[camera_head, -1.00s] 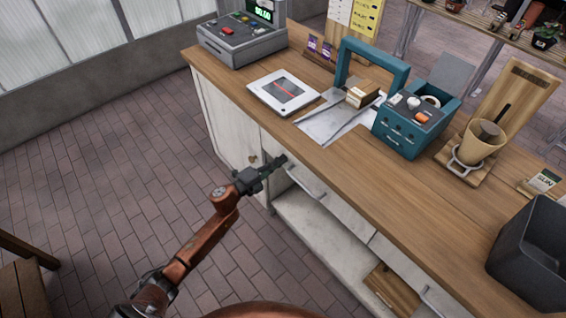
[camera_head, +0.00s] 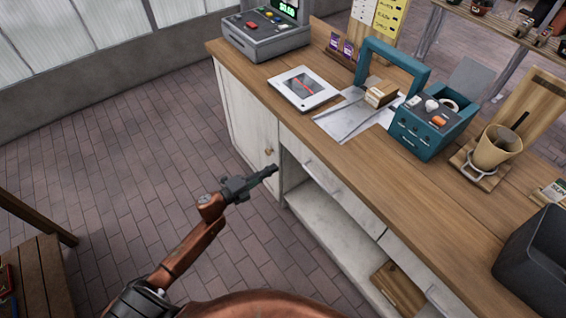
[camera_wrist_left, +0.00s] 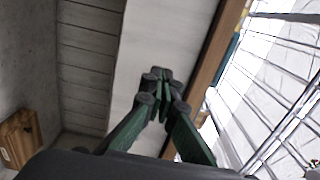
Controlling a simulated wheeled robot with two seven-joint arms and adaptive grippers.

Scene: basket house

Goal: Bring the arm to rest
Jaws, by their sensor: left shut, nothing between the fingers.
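My left gripper (camera_head: 268,171) is shut and empty. In the head view it is in front of the counter, beside the white cabinet door and its round knob (camera_head: 268,151). Its green fingers (camera_wrist_left: 160,78) come together in the left wrist view, with the pale cabinet front beyond them. The drawer (camera_head: 322,172) beneath the countertop looks closed, with a bar handle. My right gripper does not show in either view.
The wooden counter (camera_head: 300,118) holds a cash register (camera_head: 262,35), a scale (camera_head: 303,88), a teal tool box (camera_head: 430,125) and a dark bin (camera_head: 535,255). An open shelf (camera_head: 330,225) holds a wooden box (camera_head: 398,288). A wooden bench (camera_head: 40,280) stands at lower left. Brick floor between is clear.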

